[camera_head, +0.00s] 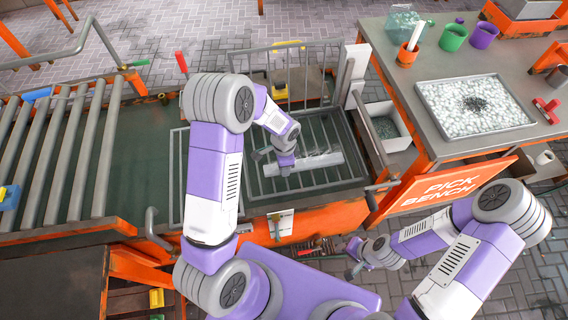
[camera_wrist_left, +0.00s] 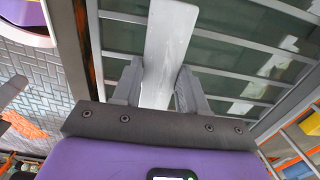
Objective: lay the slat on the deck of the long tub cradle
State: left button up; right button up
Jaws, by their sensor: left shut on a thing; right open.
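The slat (camera_head: 312,163) is a pale grey flat strip lying crosswise over the barred deck of the long tub cradle (camera_head: 352,182). My left gripper (camera_head: 286,164) is shut on it near its left end. In the left wrist view the slat (camera_wrist_left: 170,40) runs between the two fingers of my left gripper (camera_wrist_left: 160,84), with the deck bars (camera_wrist_left: 235,73) behind it. I cannot tell whether the slat touches the bars or hangs just above them. My right gripper (camera_head: 354,262) is open and empty, low in front of the cradle, away from the slat.
A roller conveyor (camera_head: 60,150) stands at the left. An upright wire gate (camera_head: 300,75) and a white post (camera_head: 354,75) rise behind the cradle. The pick bench (camera_head: 425,120) at the right carries a tray of pellets (camera_head: 440,95) and several cups.

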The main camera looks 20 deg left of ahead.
pick_arm(q)
jog(key=shift+f+b, duration=0.5)
jog(key=shift+f, duration=0.15)
jog(key=o, duration=1.3)
notch_tip(320, 180, up, 8)
jog(key=shift+f+p, duration=0.2)
jog(key=shift+p, duration=1.05)
